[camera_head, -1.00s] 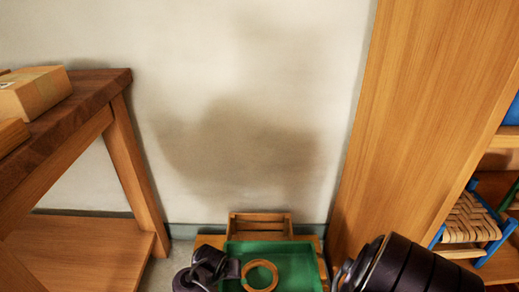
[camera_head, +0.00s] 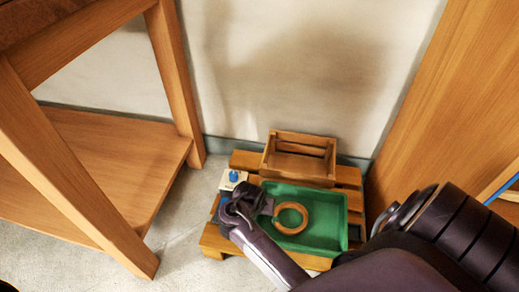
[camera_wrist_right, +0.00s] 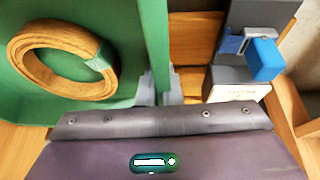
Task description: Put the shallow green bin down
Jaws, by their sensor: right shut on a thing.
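The shallow green bin (camera_head: 330,235) is over the low slatted wooden pallet on the floor, with a wooden ring (camera_head: 291,218) inside it. My right gripper (camera_head: 266,206) is at the bin's left side in the head view. In the right wrist view, the gripper (camera_wrist_right: 160,92) is shut on the wall of the green bin (camera_wrist_right: 118,22), and the ring (camera_wrist_right: 62,60) lies inside beside it. I cannot tell whether the bin's underside touches the slats. My left gripper is not in view.
The pallet (camera_head: 216,240) also bears a wooden crate (camera_head: 300,152) behind the bin and a small white item with a blue top (camera_head: 233,177) at the back left. A wooden table (camera_head: 92,170) stands left, a tall wooden panel (camera_head: 440,110) right, and a wall behind.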

